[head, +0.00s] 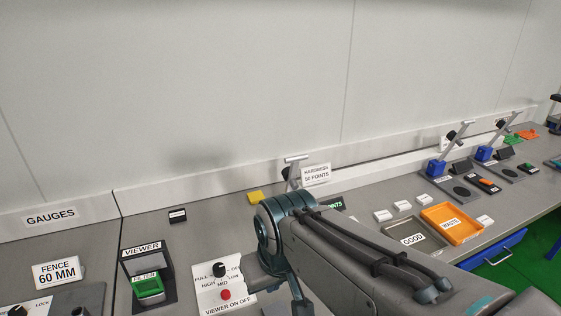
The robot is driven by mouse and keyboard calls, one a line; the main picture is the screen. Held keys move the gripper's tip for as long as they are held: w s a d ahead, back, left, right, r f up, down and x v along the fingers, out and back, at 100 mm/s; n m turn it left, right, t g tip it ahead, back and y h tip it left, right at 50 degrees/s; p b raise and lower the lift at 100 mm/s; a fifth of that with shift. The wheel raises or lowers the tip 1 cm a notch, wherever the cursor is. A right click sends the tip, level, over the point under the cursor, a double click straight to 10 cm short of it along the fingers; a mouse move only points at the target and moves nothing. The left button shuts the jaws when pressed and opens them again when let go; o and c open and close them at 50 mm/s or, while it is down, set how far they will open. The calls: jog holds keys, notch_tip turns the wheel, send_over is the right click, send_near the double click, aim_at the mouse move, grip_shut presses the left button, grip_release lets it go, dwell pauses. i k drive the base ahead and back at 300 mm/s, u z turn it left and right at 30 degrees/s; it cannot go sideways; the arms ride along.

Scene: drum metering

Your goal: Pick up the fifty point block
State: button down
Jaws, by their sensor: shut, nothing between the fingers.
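A sign reading "HARDNESS 50 POINTS" (316,174) stands at the back of the bench. Just below it, a dark green piece (334,203) shows lettering ending in "POINTS". My arm covers its left part, so I cannot read its number or tell whether it is the fifty point block. A yellow block (255,197) lies to the left of my arm, with no readable label. My arm reaches in from the lower right and bends downward near the middle. I cannot make out my gripper's fingers; they are hidden or below the picture edge.
A viewer (146,262) with a green filter and a switch panel (223,283) stand at front left. A small black block (178,215) lies behind them. A grey GOOD tray (391,243), an orange WASTE tray (433,212) and several white blocks are right. Levered stations stand farther right.

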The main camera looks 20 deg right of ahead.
aim_at(402, 205)
jog(key=z, duration=1.9)
jog(key=k, duration=1.15)
jog(key=z, duration=1.25)
jog(key=i, duration=1.8)
jog(key=u, duration=0.75)
jog(key=i, duration=1.25)
jog(key=u, duration=1.7)
jog(key=i, duration=0.7)
jog(key=u, duration=0.65)
